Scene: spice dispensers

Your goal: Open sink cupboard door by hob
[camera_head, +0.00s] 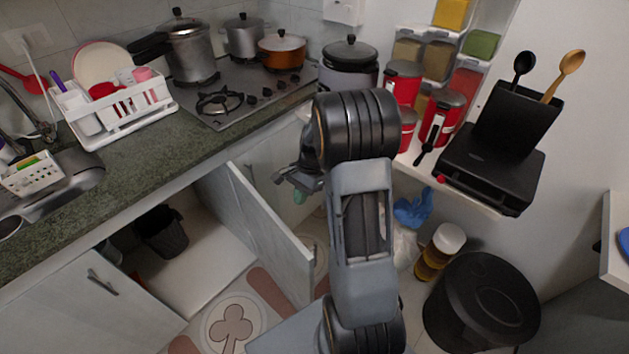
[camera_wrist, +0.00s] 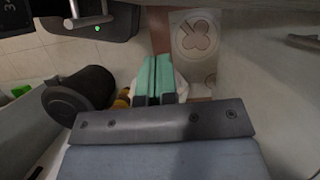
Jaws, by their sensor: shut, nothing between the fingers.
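The sink cupboard door (camera_head: 262,225) by the hob (camera_head: 245,90) stands wide open, swung out from the counter front. The cupboard interior (camera_head: 195,245) is exposed to its left, with a dark bin (camera_head: 160,230) inside. My gripper (camera_head: 299,196) is just right of the open door, on its hob side, near the upper outer part. Part of it is hidden by my arm. In the wrist view its green fingers (camera_wrist: 153,76) are together, pointing down with nothing between them. I cannot tell whether the gripper touches the door.
A closed cupboard door with a handle (camera_head: 102,281) is at lower left. A clover-pattern mat (camera_head: 233,322) lies on the floor below the open door. A black bin (camera_head: 482,302) and an amber bottle (camera_head: 440,250) stand at right. A shelf with red canisters (camera_head: 403,83) is above them.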

